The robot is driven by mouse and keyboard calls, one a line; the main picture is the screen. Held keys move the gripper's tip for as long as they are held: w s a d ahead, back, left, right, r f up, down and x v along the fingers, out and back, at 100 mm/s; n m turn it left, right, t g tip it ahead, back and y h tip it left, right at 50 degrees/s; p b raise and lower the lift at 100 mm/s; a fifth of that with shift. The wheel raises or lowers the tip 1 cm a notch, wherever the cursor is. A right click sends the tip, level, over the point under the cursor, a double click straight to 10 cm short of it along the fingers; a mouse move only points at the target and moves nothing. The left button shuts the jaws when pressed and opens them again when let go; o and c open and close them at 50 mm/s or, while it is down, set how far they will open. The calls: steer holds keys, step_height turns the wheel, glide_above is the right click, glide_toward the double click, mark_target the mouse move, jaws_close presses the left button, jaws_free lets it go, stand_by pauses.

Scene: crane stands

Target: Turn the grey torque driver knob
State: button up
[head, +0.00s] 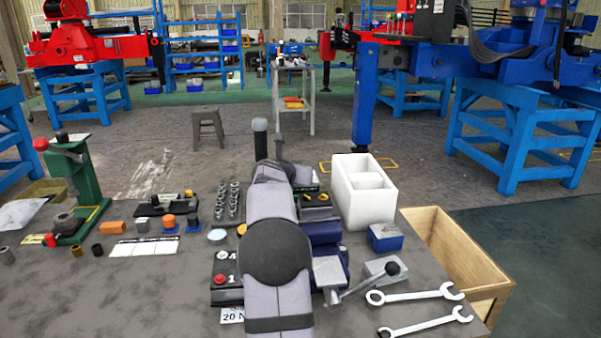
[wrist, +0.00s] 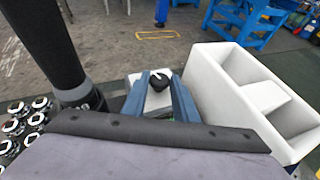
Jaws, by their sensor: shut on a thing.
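My gripper shows in the wrist view as two blue fingers (wrist: 161,98), close on either side of a small dark knob (wrist: 155,82). The knob looks near black and appears to be the torque driver knob; a pale plate shows behind it. The lower part of the knob and the exact contact are partly hidden by my wrist. In the head view my own arm hides the gripper and the knob. A tall dark post (head: 260,140) stands just left of my arm's end; it also shows at the left of the wrist view (wrist: 45,45).
A white divided box (head: 347,198) stands close right of the gripper. A rack of sockets (head: 228,203) lies left. A blue vise (head: 326,232) and wrenches (head: 418,296) lie nearer, at right. A green press (head: 84,185) stands far left.

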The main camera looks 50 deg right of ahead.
steer(key=shift+r, duration=0.1)
steer(key=o, duration=1)
steer(key=shift+a, duration=0.1)
steer(key=shift+v, duration=3.55)
